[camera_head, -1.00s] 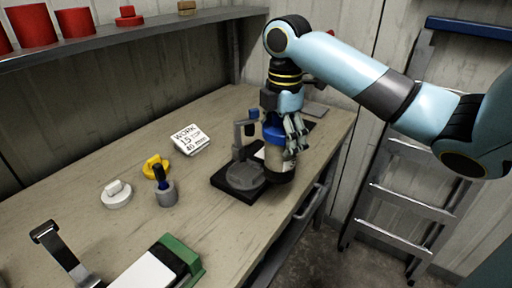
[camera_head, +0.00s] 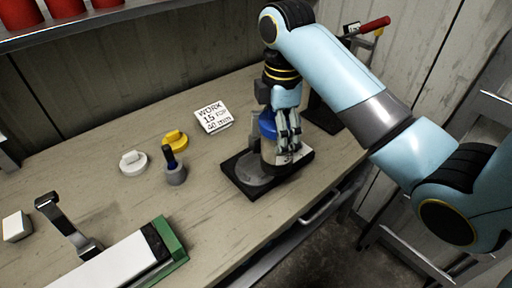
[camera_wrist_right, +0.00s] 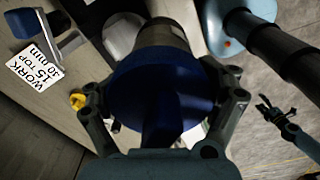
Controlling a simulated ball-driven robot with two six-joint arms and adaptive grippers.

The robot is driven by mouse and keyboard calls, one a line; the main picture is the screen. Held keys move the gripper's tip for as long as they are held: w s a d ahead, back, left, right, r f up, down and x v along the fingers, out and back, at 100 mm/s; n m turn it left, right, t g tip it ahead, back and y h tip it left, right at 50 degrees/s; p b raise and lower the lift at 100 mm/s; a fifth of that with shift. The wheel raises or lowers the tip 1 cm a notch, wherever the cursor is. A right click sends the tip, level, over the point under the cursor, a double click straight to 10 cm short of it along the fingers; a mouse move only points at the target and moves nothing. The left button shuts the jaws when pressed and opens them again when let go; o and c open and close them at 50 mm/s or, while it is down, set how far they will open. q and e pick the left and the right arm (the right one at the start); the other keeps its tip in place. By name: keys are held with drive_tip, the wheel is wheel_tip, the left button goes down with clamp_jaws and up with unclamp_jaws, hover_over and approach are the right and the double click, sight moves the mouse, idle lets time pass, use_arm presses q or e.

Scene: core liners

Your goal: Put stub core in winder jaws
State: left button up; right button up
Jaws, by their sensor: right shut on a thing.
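My right gripper (camera_head: 285,130) is shut on a blue-topped cylinder (camera_head: 267,123), which I take for the stub core. Its pale brown body (camera_head: 268,152) shows below the fingers, upright or nearly so. In the right wrist view its blue top (camera_wrist_right: 150,95) fills the middle, between the fingers. A black-based stand with a grey round plate (camera_head: 252,170), probably the winder, is on the bench. The core is over or just beside the plate; I cannot tell whether they touch. The gripper hides the stand's back part. My left gripper is not in the head view.
A white card (camera_head: 212,117), a yellow knobbed disc (camera_head: 175,139), a white knobbed disc (camera_head: 133,162) and a grey holder (camera_head: 175,175) stand left of the stand. A green-and-white block (camera_head: 130,262) lies in front. A red-handled tool (camera_head: 372,25) is behind my arm.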

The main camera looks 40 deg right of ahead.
drive_tip(key=w+f+p, duration=0.1)
drive_tip(key=w+f, duration=0.7)
drive_tip(key=shift+a+f, duration=0.15)
drive_tip(key=shift+f, duration=0.1)
drive_tip(key=o, duration=1.6)
wheel_tip(320, 180, up, 12)
drive_tip(key=shift+s+b, duration=0.15)
drive_tip(key=shift+b, duration=0.7)
